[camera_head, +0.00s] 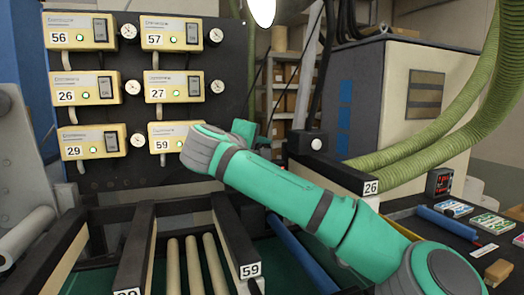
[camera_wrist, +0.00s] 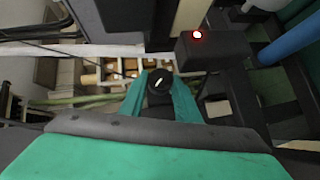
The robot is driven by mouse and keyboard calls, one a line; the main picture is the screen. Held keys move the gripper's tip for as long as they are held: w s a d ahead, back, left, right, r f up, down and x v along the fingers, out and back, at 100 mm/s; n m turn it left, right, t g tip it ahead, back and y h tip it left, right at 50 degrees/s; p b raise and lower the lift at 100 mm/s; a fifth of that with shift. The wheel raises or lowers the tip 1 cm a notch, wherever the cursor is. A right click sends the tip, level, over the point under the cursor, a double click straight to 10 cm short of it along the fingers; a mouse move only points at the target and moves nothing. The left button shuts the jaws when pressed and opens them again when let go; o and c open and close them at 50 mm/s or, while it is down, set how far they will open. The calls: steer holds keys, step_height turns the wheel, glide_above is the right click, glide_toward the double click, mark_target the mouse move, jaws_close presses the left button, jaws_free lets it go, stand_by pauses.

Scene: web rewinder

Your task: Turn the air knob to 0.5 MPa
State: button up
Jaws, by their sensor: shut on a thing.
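In the wrist view, the teal fingers of my gripper (camera_wrist: 160,98) stand on both sides of a small round black knob (camera_wrist: 159,82) and are closed on it. A short white pointer line crosses the knob's face at a slant; no scale around it can be read. In the head view, my gripper (camera_head: 245,130) shows only as a teal piece behind my wrist, beside the yellow unit marked 59 (camera_head: 166,136). The knob is hidden there. My wrist also covers the area right of that unit, so no gauge for it shows.
The dark panel (camera_head: 100,185) carries several other yellow units with small white gauges (camera_head: 217,86), too small to read. Black roller stands (camera_head: 235,240) lie below my arm. A grey cabinet (camera_head: 400,100) and green hoses (camera_head: 430,140) are at right.

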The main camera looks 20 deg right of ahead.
steer(key=m+g+y, duration=0.1)
steer(key=m+y, duration=0.1)
steer(key=y, duration=0.1)
steer(key=m+y, duration=0.1)
steer(key=y, duration=0.1)
steer(key=m+g+y, duration=0.1)
steer(key=m+y, duration=0.1)
steer(key=y, duration=0.1)
steer(key=shift+d+r+m+g+y, duration=0.3)
steer(key=shift+d+r, duration=0.05)
steer(key=shift+d, duration=0.05)
stand_by(0.3)
steer(key=shift+d, duration=0.1)
stand_by(0.3)
steer(key=o, duration=1)
steer(key=shift+r, duration=0.1)
steer(key=shift+o, duration=0.2)
